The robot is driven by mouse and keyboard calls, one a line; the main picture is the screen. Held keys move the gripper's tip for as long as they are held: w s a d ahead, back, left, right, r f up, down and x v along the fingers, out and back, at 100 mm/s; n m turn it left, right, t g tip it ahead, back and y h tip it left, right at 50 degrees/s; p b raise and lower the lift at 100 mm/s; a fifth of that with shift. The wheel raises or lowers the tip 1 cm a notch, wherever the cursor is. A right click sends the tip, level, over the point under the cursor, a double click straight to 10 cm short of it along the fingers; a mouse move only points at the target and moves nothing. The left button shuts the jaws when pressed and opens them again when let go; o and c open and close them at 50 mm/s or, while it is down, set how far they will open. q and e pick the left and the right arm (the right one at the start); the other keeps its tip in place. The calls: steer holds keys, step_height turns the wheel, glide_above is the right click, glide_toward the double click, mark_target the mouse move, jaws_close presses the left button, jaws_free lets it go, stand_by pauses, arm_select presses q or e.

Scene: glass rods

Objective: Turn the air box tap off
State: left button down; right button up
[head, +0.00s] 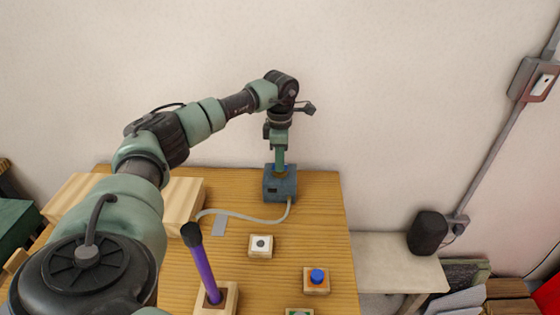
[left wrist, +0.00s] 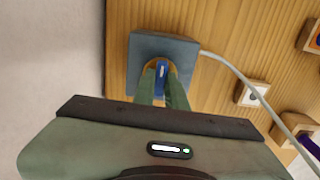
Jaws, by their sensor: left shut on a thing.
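The air box (head: 281,190) is a blue-grey box at the back right of the wooden table, by the wall. It also shows in the left wrist view (left wrist: 138,52). Its tap (left wrist: 162,72) is a blue handle on a brass-coloured round base on top of the box. My left gripper (left wrist: 162,76) points down from above and is shut on the tap, one finger on each side. In the head view the left gripper (head: 280,168) hides most of the tap. My right gripper is in neither view.
A pale hose (head: 245,216) runs from the box across the table (head: 325,220). In front are a purple rod (head: 206,270) upright in a wooden block, a white-topped block (head: 261,245) and a block with a blue knob (head: 317,277). Wooden boxes (head: 185,192) stand at the left.

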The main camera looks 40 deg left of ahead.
arm_select(q)
steer(key=shift+w+r, duration=0.1)
steer(key=shift+r, duration=0.05)
steer(key=c, duration=1.4)
jaws_free()
steer(key=shift+c, duration=0.2)
step_height(320, 180, up, 8)
steer(key=shift+f+b, duration=0.15)
steer(key=shift+b, duration=0.6)
